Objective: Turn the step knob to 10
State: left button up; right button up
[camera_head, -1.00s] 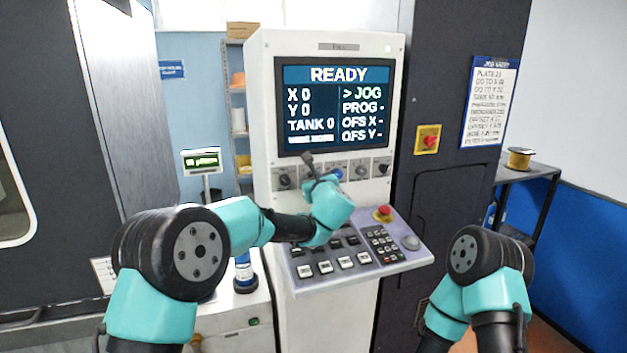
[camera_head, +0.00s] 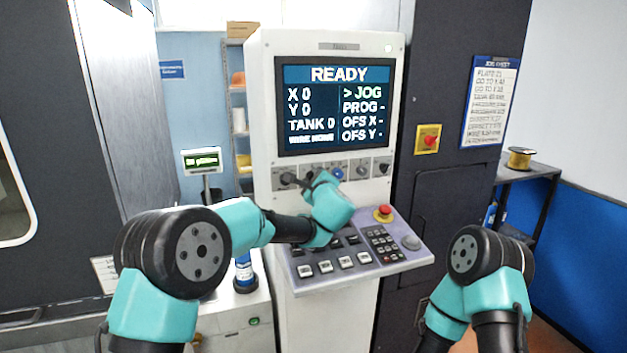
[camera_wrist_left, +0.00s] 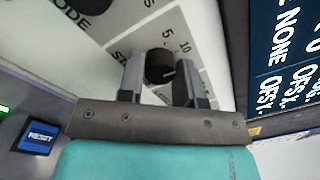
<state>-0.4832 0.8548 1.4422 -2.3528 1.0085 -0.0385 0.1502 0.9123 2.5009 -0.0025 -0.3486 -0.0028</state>
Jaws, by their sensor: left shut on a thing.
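The step knob (camera_wrist_left: 159,66) is a round black knob on the white panel in the left wrist view. The numbers 5 and 10 are printed beside it, and its label is partly hidden. My left gripper (camera_wrist_left: 161,82) has one finger on each side of the knob and is shut on it. A small pale mark shows on the knob, but I cannot tell which number it points at. In the head view my left gripper (camera_head: 308,183) is at the left part of the knob row and hides the step knob there. My right gripper is out of view.
The screen (camera_head: 335,105) above reads READY and JOG. Other knobs, one a blue-marked knob (camera_head: 338,173), sit close by in the row. Below is a sloped keypad panel (camera_head: 350,260) with a red emergency button (camera_head: 383,212). The MODE dial (camera_wrist_left: 92,5) is near the gripper.

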pick_arm(q)
jog(key=shift+n, duration=0.6)
jog(key=o, duration=0.9)
jog(key=shift+o, duration=0.2)
jog(key=s+d, duration=0.3)
jog(key=s, duration=1.4)
jog(key=shift+f, duration=0.35)
